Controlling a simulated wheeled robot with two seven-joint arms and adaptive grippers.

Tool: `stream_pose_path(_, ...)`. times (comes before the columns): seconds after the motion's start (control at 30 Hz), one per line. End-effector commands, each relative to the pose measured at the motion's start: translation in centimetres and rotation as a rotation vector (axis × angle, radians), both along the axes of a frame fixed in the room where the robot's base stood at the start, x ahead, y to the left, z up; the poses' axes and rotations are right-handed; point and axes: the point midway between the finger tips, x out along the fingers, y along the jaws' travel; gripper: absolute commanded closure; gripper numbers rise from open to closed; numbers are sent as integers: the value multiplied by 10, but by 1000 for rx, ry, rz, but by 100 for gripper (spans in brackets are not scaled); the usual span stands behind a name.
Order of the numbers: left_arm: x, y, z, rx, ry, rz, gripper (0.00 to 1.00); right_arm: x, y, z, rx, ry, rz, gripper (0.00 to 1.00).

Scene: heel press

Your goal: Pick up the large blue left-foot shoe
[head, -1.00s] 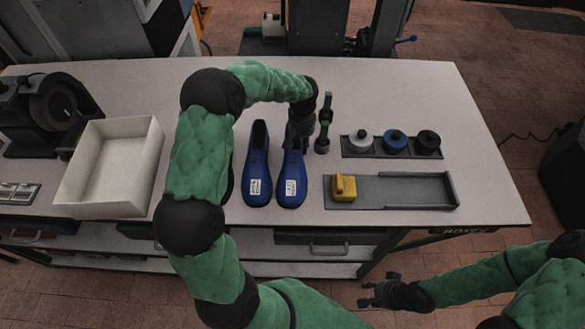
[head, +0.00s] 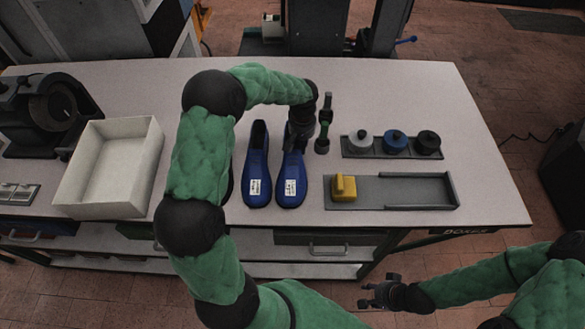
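Two blue shoes stand side by side on the white table in the head view, each with a white label on its toe. One blue shoe (head: 257,172) is on the left and the other blue shoe (head: 291,183) is on the right. My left gripper (head: 298,143) points down at the heel end of the right-hand shoe; its fingers are dark and partly hidden, so I cannot tell whether they are open or closed on it. A dark edge of another thing shows behind my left arm. My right gripper (head: 376,292) is open and empty, in front of the table.
A white box (head: 109,168) stands at the left. A dark upright tool (head: 324,123) stands just right of my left gripper. A rack (head: 391,147) with white, blue and black pots and a grey tray (head: 405,191) with a yellow block (head: 344,188) lie at the right.

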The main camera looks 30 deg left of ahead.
Motion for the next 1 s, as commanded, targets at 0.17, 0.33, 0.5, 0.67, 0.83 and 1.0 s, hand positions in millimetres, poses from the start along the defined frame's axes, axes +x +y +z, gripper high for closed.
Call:
stream_pose_path(0.17, 0, 1, 1, 1, -2, 1, 100, 0, 0, 0, 0, 0, 0, 60)
stream_pose_path(0.33, 1, 1, 2, 1, -2, 1, 100, 0, 0, 1, 0, 0, 0, 60)
stream_pose_path(0.5, 1, 1, 16, 2, -5, 1, 100, 0, 0, 4, 0, 0, 0, 60)
stream_pose_path(0.67, -4, 0, 44, 2, -5, 0, 100, 0, 0, 7, 0, 0, 0, 60)
stream_pose_path(0.83, -31, -2, 76, 2, -5, 1, 100, 0, 0, 9, 0, 0, 0, 60)
stream_pose_path(1.0, -62, -5, 102, 1, -3, 1, 100, 0, 0, 11, 0, 0, 0, 60)
